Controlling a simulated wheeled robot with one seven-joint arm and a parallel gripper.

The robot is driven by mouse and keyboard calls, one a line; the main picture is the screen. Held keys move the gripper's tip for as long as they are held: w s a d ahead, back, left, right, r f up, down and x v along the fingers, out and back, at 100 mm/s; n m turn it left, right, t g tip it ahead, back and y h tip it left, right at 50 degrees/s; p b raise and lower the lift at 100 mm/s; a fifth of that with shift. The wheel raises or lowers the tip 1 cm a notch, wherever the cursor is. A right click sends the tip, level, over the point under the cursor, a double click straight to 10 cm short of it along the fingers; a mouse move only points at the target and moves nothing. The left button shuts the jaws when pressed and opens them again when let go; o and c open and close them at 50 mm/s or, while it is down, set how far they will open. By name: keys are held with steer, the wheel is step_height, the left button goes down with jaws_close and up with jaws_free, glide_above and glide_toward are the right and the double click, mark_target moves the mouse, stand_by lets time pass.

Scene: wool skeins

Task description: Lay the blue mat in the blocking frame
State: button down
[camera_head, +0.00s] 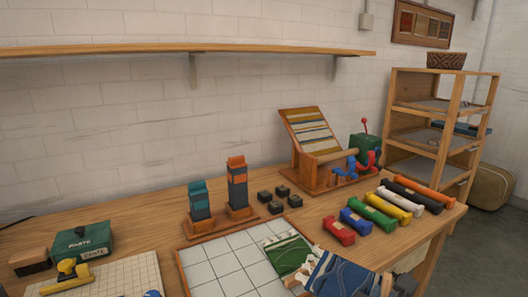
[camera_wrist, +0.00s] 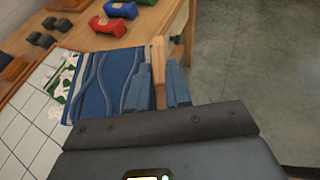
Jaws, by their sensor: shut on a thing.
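The blue mat (camera_head: 338,277), with pale wavy lines, shows at the bottom of the head view and in the wrist view (camera_wrist: 97,82). A light wooden bar (camera_wrist: 158,62) runs along its right edge. My gripper (camera_wrist: 158,88) is shut on this bar, one finger on each side. The mat extends left from the bar, over or beside the right part of the blocking frame (camera_head: 222,266); I cannot tell whether it touches. The frame has a white grid and a wooden rim. A green and white patterned piece (camera_head: 287,251) lies at its right side, partly behind the mat.
Red (camera_head: 338,231), blue (camera_head: 355,221), green and other skeins lie right of the frame. Several dark blocks (camera_head: 279,196) and two yarn-like posts (camera_head: 237,185) stand behind it. A small loom (camera_head: 318,150) stands farther back. The table ends at the right, with floor beyond (camera_wrist: 250,60).

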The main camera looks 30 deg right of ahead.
steer(key=w+a+f+n+t+y, duration=0.1)
steer(key=w+a+n+t+y, duration=0.1)
steer(key=w+a, duration=0.3)
steer(key=w+a+f+n+t+y, duration=0.2)
steer(key=w+a+n+y, duration=0.1)
steer(key=w+a, duration=0.2)
steer(key=w+a+f+n+t+y, duration=0.1)
steer(key=w+a+n+t+y, duration=0.1)
steer(key=w+a, duration=0.3)
steer(key=shift+w+a+f+n+y, duration=0.2)
steer(key=shift+w+a+n+y, duration=0.15)
steer(key=shift+w+n, duration=0.35)
steer(key=shift+s+d, duration=0.15)
steer(key=shift+s, duration=0.05)
